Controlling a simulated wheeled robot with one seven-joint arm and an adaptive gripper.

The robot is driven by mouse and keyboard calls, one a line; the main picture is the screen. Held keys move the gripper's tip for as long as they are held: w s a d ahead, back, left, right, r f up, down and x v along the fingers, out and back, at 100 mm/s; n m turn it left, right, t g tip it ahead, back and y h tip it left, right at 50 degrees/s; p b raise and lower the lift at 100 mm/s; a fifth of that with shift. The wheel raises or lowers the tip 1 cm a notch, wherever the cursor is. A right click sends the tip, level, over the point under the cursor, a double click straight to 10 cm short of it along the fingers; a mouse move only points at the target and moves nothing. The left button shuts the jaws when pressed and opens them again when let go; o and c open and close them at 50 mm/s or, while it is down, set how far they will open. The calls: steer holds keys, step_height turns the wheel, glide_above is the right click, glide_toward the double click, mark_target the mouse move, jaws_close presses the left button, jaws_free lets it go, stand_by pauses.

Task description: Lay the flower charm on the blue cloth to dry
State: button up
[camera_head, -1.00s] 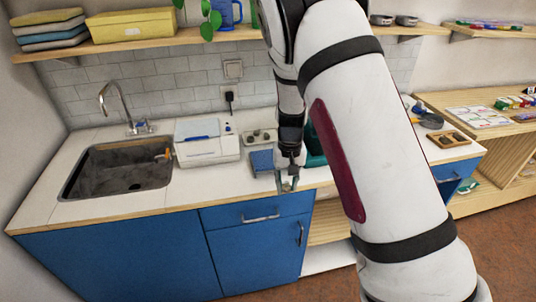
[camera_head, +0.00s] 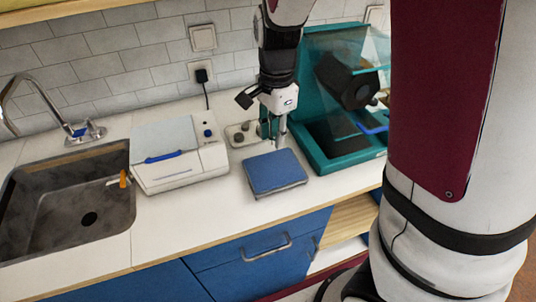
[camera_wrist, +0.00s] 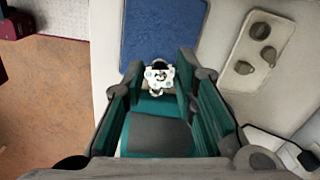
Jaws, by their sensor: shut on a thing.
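The flower charm (camera_wrist: 159,75) is small and pale with dark spots. It sits between the fingertips of my gripper (camera_wrist: 160,82) in the wrist view. My gripper is shut on it. The blue cloth (camera_wrist: 165,35) lies just beyond the fingertips there, and the charm overlaps its near edge in the picture. In the head view the cloth (camera_head: 275,172) is a flat blue square on the white counter. My gripper (camera_head: 275,142) points down at its back edge in that picture. Its height above the cloth is hard to tell. The charm cannot be made out in the head view.
A white machine (camera_head: 178,152) stands left of the cloth, with a sink (camera_head: 60,200) further left. A light tray with round knobs (camera_head: 240,132) is behind the cloth. A teal open-fronted booth (camera_head: 322,150) stands close on the right. Bare counter lies in front.

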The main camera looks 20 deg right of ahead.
mark_target(274, 168)
step_height(274, 168, down, 9)
steer(key=shift+f+b, duration=0.15)
steer(key=shift+b, duration=0.6)
steer(key=shift+f, duration=0.2)
steer(key=o, duration=0.9)
steer(key=shift+o, duration=0.2)
steer(key=shift+r, duration=0.1)
step_height(274, 168, up, 12)
steer(key=shift+p, duration=0.95)
steer(key=shift+s+r, duration=0.15)
steer(key=shift+r, duration=0.15)
steer(key=s+r+n+t, duration=0.5)
steer(key=s+r+n, duration=0.8)
steer(key=s+n, duration=0.2)
steer(key=shift+s+d+n, duration=0.25)
steer(key=shift+s+n, duration=0.15)
steer(key=shift+s, duration=0.95)
